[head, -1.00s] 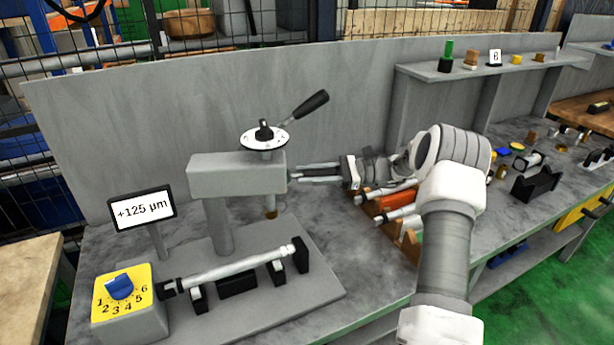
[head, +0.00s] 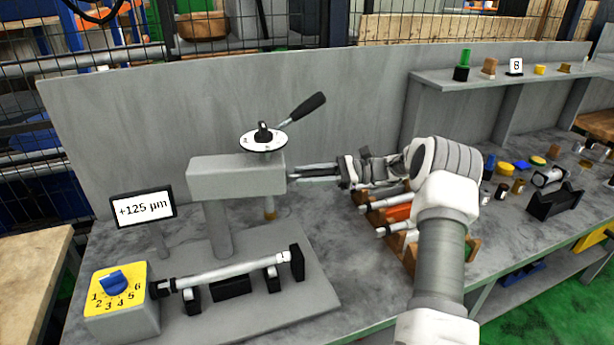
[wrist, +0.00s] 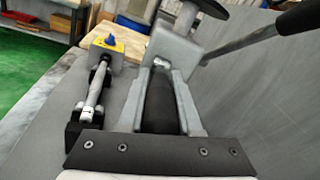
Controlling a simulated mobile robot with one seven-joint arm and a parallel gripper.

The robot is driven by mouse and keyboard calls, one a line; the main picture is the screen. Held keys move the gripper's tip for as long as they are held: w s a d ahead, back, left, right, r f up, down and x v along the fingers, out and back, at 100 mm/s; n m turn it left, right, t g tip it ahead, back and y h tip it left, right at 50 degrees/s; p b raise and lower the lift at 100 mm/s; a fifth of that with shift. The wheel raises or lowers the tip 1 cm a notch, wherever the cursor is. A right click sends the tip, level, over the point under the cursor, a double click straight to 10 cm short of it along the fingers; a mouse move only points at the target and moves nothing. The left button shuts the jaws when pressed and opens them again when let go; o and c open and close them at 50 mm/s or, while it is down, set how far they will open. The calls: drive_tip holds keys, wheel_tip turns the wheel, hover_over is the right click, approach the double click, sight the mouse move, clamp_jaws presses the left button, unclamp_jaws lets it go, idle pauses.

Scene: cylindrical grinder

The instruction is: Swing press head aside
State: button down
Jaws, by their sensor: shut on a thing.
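The press head (head: 237,177) is a grey block on a round grey column (head: 218,230). It carries a white dial (head: 263,141) and a lever with a black grip (head: 302,107) on top. A small brass-coloured tip (head: 269,214) hangs below its right end. My gripper (head: 298,172) reaches in from the right to that end. In the wrist view, my gripper (wrist: 163,72) is shut on a dark handle (wrist: 160,108) that runs between its fingers toward the press head (wrist: 176,48). The handle is mostly hidden in the head view.
Below the head, a metal shaft (head: 228,271) lies on black supports on a grey base. A display (head: 143,208) reads +125 µm; a yellow dial box (head: 120,300) stands front left. A grey panel (head: 120,125) stands behind. A rack with rods (head: 398,228) sits under my arm.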

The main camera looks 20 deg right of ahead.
idle(0.3)
drive_tip(key=c, duration=0.6)
unclamp_jaws()
drive_tip(key=s+d+b, duration=0.1)
drive_tip(key=s+d, duration=0.2)
drive_tip(key=d, duration=1.4)
drive_tip(key=shift+s, duration=0.15)
